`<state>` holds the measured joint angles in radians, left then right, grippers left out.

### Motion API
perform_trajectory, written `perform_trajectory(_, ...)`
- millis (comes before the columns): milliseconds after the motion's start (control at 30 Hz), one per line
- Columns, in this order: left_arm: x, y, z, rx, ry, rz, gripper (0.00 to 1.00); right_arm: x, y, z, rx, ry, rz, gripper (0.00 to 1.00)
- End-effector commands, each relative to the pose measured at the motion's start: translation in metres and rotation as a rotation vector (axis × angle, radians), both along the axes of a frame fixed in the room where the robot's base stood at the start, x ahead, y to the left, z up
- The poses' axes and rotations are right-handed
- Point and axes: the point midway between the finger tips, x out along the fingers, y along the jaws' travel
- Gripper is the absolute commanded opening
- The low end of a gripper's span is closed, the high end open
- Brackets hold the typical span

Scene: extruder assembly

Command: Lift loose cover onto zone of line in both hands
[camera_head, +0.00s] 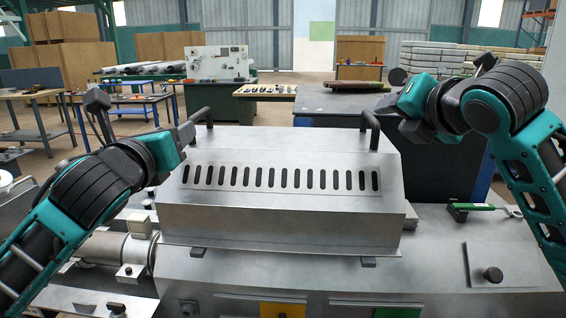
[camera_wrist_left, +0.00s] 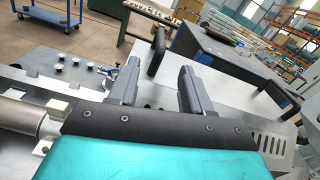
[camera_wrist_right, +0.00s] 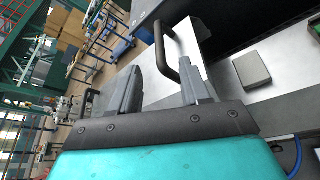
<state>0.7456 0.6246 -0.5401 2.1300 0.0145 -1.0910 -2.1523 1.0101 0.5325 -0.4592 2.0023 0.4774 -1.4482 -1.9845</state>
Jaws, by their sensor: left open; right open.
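The loose cover (camera_head: 290,214) is a grey metal hood with a row of dark slots, lying on the line (camera_head: 240,275) in the middle of the head view. Its left handle (camera_head: 200,117) and right handle (camera_head: 373,130) are black bars. My left gripper (camera_head: 186,134) is open beside the left handle; in the left wrist view that handle (camera_wrist_left: 156,52) stands ahead, between the fingers (camera_wrist_left: 159,72). My right gripper (camera_head: 388,106) is open near the right handle; in the right wrist view that handle (camera_wrist_right: 170,52) appears between and beyond the fingers (camera_wrist_right: 160,74). Neither grips anything.
A green-handled tool (camera_head: 480,207) and a flat plate with a black knob (camera_head: 493,274) lie on the line at right. A metal cylinder (camera_head: 112,249) is at left. A dark workbench (camera_head: 330,102) stands behind the cover.

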Motion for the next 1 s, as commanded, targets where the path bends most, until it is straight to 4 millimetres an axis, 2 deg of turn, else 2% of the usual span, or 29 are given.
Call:
perform_trajectory(200,0.040,-0.003,0.000,-0.003,0.000,0.001,0.49,0.037,0.007,-0.013,0.003,0.004,0.001,0.47)
perform_trajectory(500,0.086,-0.007,0.000,-0.003,0.000,0.000,0.49,0.080,0.014,-0.028,0.001,0.002,-0.001,0.47)
perform_trajectory(700,0.102,-0.008,0.000,-0.001,0.000,0.000,0.49,0.096,0.016,-0.033,0.001,0.001,0.000,0.47)
perform_trajectory(1000,0.106,-0.008,0.000,-0.001,0.000,0.000,0.49,0.100,0.017,-0.034,0.000,-0.001,0.000,0.47)
